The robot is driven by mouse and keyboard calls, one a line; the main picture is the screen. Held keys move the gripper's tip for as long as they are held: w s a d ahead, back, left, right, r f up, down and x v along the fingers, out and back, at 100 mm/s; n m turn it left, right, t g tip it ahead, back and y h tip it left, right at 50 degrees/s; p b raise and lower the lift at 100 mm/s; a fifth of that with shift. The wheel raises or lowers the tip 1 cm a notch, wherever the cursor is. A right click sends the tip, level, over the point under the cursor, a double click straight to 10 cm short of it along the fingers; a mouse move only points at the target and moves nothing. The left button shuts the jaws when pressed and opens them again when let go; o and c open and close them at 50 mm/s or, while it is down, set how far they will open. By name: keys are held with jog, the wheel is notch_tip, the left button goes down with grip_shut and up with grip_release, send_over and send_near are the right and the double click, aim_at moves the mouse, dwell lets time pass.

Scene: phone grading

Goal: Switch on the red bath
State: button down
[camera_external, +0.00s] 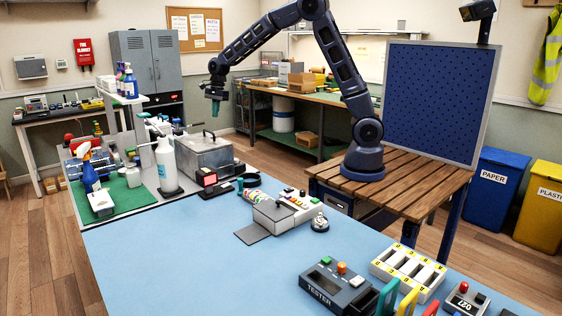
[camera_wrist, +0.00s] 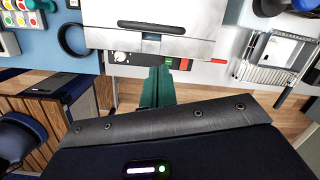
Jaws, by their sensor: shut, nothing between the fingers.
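A grey metal bath (camera_external: 204,153) with a closed lid and dark handle stands on the bench left of centre in the external view. In the wrist view, the bath (camera_wrist: 165,22) fills the top middle. My gripper (camera_external: 214,109) points down above and slightly right of the bath. In the wrist view, its green fingers (camera_wrist: 158,88) are together and empty, overlapping the panel's middle and hiding part of it.
A wire rack (camera_wrist: 277,62) is at right in the wrist view.

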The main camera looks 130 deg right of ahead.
jog(key=s+d+f+m, duration=0.4)
jog(key=s+d+f, duration=0.15)
jog(key=d, duration=0.35)
jog(key=w+f, duration=0.1)
jog(key=f, duration=0.8)
jog(key=w+f, duration=0.1)
jog(key=f, duration=0.4)
jog(key=shift+w+a+f, duration=0.15)
jog(key=shift+w+a, duration=0.15)
jog(key=shift+w, duration=0.05)
jog(key=shift+w+f+g, duration=0.1)
jog(key=shift+f+g, duration=0.05)
jog(key=shift+g, duration=0.15)
jog(key=shift+w+a+f+g, duration=0.1)
jog(key=shift+a+f+g, duration=0.1)
jog(key=shift+f+g, duration=0.45)
jog(key=shift+w+r+g, duration=0.15)
jog(key=shift+g, duration=0.2)
jog(key=shift+w+a, duration=0.1)
jog(key=shift+w, duration=0.3)
jog(key=shift+s, duration=0.75)
notch_tip(320, 180, up, 15)
jog(key=shift+w+d, duration=0.35)
jog(key=shift+w, duration=0.05)
